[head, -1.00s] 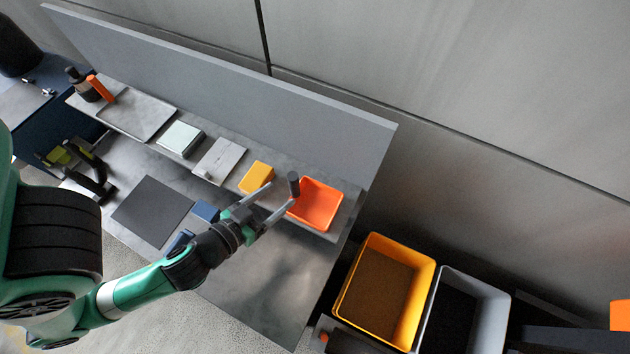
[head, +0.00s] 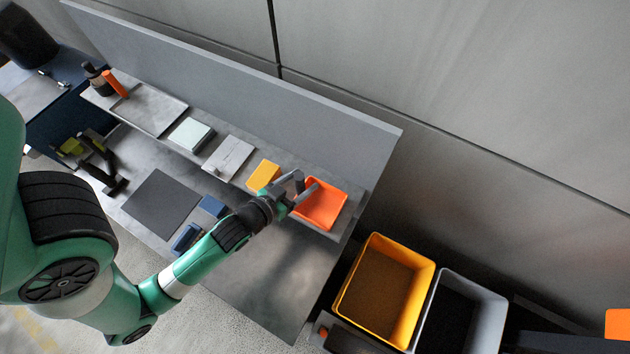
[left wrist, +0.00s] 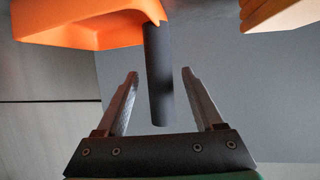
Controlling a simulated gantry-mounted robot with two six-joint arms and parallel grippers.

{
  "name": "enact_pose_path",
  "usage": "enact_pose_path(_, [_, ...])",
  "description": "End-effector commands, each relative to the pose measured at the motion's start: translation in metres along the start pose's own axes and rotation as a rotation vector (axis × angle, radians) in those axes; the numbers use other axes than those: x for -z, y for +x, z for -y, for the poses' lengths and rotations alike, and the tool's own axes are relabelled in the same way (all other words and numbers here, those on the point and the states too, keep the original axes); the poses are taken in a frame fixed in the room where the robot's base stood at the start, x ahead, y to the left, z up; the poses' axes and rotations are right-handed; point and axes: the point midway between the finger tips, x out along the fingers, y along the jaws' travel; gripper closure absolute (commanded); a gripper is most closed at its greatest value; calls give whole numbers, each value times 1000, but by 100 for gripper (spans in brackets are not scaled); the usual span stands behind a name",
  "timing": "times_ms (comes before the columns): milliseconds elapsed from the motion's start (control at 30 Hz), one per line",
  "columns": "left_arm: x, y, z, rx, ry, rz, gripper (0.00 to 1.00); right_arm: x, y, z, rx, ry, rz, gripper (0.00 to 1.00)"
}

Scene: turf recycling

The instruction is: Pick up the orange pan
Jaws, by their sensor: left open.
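The orange pan (head: 322,204) sits at the right end of the raised shelf in the head view. In the left wrist view the orange pan (left wrist: 85,28) fills the top left, and its dark handle (left wrist: 159,75) reaches down between the fingers. My left gripper (head: 306,183) is beside the pan at its handle side. In the left wrist view its fingers (left wrist: 160,75) are apart, one on each side of the handle, with gaps showing on both sides. My right gripper is not seen.
A yellow block (head: 263,175) stands on the shelf just left of the pan. A grey back panel (head: 250,90) rises behind the shelf. A yellow bin (head: 366,250) and a grey bin (head: 487,290) stand at the lower right. The bench front (head: 270,290) is clear.

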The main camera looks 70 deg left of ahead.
Motion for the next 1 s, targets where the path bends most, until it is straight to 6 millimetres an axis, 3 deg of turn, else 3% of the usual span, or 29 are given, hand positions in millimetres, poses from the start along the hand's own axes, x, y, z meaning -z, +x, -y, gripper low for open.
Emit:
enact_pose_path(167, [1, 25, 1, 0, -1, -1, 31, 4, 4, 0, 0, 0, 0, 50])
enact_pose_path(400, [0, 27, 1, -1, 0, 0, 31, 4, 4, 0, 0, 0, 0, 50])
enact_pose_path(800, [0, 27, 1, -1, 0, 0, 100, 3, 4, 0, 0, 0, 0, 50])
enact_pose_path(1000, [0, 27, 1, -1, 0, -1, 100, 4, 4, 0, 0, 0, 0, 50])
